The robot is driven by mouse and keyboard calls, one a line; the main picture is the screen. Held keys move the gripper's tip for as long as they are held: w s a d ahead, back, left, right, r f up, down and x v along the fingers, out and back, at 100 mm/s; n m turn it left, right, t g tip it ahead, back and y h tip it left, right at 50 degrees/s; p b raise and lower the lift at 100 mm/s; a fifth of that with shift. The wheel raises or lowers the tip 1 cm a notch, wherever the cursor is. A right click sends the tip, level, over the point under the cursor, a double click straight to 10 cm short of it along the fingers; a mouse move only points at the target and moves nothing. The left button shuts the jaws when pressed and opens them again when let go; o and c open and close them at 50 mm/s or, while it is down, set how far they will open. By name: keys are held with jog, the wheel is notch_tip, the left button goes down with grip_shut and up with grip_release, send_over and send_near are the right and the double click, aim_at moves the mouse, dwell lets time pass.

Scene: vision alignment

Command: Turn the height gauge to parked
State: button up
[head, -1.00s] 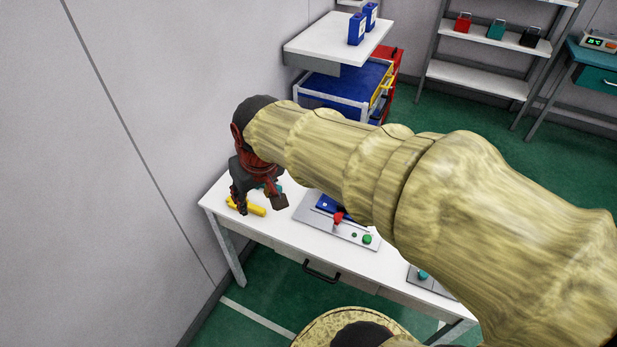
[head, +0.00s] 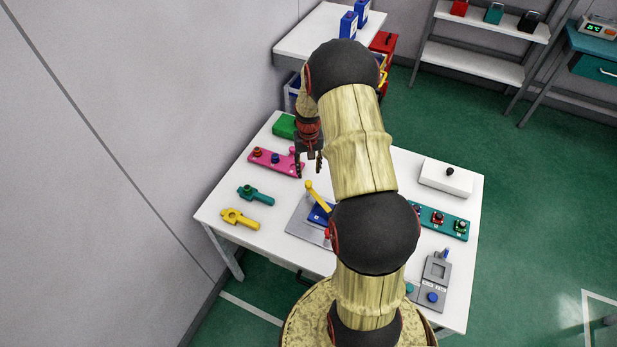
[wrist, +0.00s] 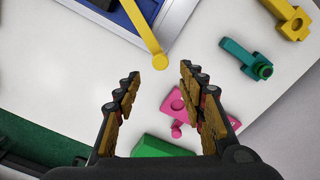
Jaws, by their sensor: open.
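What looks like the height gauge is a grey plate (head: 302,222) with a blue block (head: 319,213) and a yellow lever (head: 318,197) ending in a round knob. In the head view the lever leans up and left; my arm hides the plate's right part. In the wrist view the yellow lever (wrist: 146,32) points down, its knob just beyond the gap between my fingertips. My gripper (head: 309,172) is open and empty, above the table behind the lever. It also shows in the wrist view (wrist: 160,73), with nothing between the fingers. No parked mark is readable.
A pink block with knobs (head: 272,161) and a green block (head: 284,126) lie near my gripper. Teal (head: 256,195) and yellow (head: 240,218) pieces lie left. A white box (head: 446,178), teal button panel (head: 447,222) and grey device (head: 432,283) stand right.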

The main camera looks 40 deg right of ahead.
aim_at(308, 182)
notch_tip(308, 182, down, 7)
jog(key=shift+f, duration=0.2)
jog(key=shift+c, duration=0.3)
grip_shut()
dwell(0.4)
dwell(0.5)
